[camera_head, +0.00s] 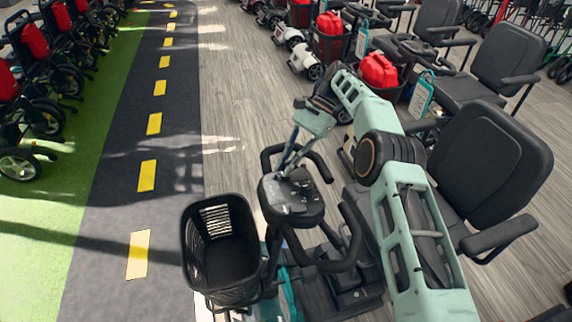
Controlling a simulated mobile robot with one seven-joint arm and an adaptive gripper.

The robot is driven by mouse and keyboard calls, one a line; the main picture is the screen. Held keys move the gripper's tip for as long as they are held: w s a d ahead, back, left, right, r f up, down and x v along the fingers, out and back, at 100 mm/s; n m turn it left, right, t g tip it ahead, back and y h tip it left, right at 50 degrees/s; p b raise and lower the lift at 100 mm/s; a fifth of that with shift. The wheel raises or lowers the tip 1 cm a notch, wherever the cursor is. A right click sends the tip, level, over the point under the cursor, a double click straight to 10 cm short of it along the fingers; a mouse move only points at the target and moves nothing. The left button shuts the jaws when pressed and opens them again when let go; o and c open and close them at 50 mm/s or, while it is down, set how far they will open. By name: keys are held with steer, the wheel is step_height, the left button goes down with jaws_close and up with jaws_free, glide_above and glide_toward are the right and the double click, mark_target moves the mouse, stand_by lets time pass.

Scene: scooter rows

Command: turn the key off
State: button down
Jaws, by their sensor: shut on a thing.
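The scooter's dark tiller console (295,202) stands in the middle of the head view, with looped black handlebars around it. My gripper (286,170) reaches down from the upper right onto the far part of the console top. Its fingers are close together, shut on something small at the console. The key is too small and too covered by the fingers to make out, so I cannot tell which way it is turned.
A black basket (221,262) hangs at the scooter's front left. Its black seat (490,155) is at right, beside my arm. More scooters with red bags (378,70) stand behind. The dark lane (120,200) with yellow dashes is clear.

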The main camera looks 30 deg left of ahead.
steer(key=c, duration=2)
jaws_free()
steer(key=shift+o, duration=0.2)
steer(key=shift+r+m+y, duration=0.1)
steer(key=shift+m+y, duration=0.3)
steer(key=shift+m, duration=0.3)
